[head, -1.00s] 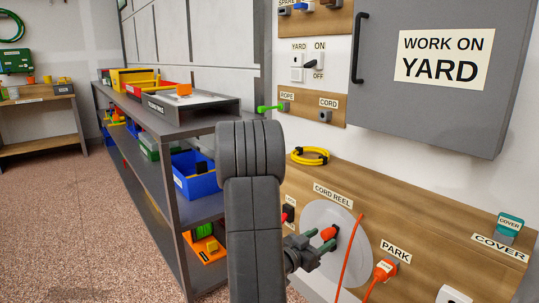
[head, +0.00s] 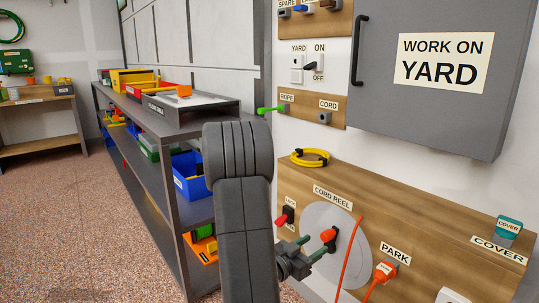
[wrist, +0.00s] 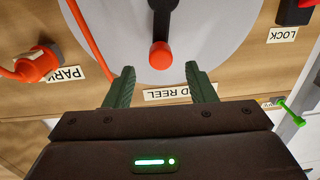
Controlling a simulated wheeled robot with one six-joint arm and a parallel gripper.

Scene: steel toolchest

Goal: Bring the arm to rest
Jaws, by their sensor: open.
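My gripper (head: 328,248) is open in front of the cord reel panel, with its dark green fingers spread. In the wrist view, my gripper (wrist: 158,74) has nothing between its fingers. The red knob (wrist: 160,55) of the reel's crank lies just beyond the fingertips, apart from them. The knob (head: 328,235) also shows in the head view beside the fingers. The pale round cord reel (head: 345,222) is behind it. My arm stands bent in the middle of the head view and hides part of the shelf and panel.
An orange cord hangs from the reel to the orange plug (head: 385,270) at PARK. The red lock lever (head: 281,219) is close to my arm. A steel shelf (head: 175,125) with bins stands left. A grey cabinet (head: 430,110) hangs above right. Floor at left is clear.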

